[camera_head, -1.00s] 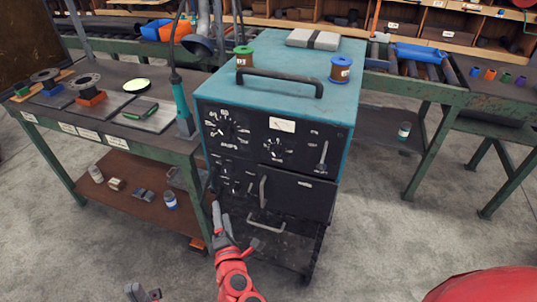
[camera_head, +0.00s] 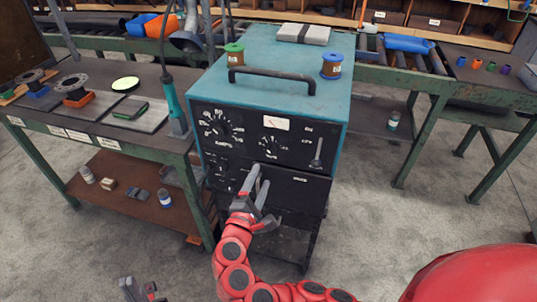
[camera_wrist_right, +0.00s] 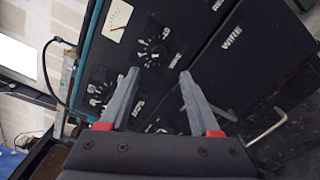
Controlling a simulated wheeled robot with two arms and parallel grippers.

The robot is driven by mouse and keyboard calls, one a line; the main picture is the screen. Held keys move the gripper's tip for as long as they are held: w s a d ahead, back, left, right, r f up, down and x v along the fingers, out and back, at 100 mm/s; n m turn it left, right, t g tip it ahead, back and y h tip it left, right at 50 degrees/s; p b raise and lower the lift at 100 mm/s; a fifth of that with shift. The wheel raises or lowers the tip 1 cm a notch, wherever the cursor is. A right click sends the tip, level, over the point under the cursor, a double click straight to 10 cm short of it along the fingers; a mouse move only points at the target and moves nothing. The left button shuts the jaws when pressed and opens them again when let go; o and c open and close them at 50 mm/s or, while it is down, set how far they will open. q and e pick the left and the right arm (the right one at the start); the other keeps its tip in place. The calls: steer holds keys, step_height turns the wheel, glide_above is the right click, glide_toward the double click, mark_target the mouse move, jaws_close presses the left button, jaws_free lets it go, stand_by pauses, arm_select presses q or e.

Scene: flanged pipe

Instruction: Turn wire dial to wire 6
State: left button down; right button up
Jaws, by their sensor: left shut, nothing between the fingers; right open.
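A teal welding machine (camera_head: 270,80) has a black front panel with several dials. A large dial (camera_head: 217,125) is at upper left. A smaller dial (camera_head: 270,146) lies below a white gauge (camera_head: 276,123) and also shows in the wrist view (camera_wrist_right: 152,53). More small dials (camera_head: 220,172) are at lower left. A WIRE label (camera_wrist_right: 232,37) is on the lower door; which dial is the wire dial, and its setting, I cannot read. My right gripper (camera_head: 260,181) is open and empty before the panel, below the middle dial. My left gripper (camera_head: 142,290) is shut and empty at the bottom left.
A top handle (camera_head: 272,76), a green spool (camera_head: 234,54) and a blue spool (camera_head: 331,65) are on the machine. A bent door handle (camera_wrist_right: 266,127) juts out near my right fingers. A workbench (camera_head: 95,130) stands close on the left. The floor at right is clear.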

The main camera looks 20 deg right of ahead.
mark_target(270, 153)
steer(key=p+x, duration=0.1)
steer(key=x, duration=0.7)
steer(key=shift+w+d+r+p, duration=0.1)
steer(key=shift+r+p, duration=0.05)
steer(key=shift+p, duration=0.25)
steer(key=shift+w+d, duration=0.3)
steer(key=shift+w, duration=0.15)
jaws_close()
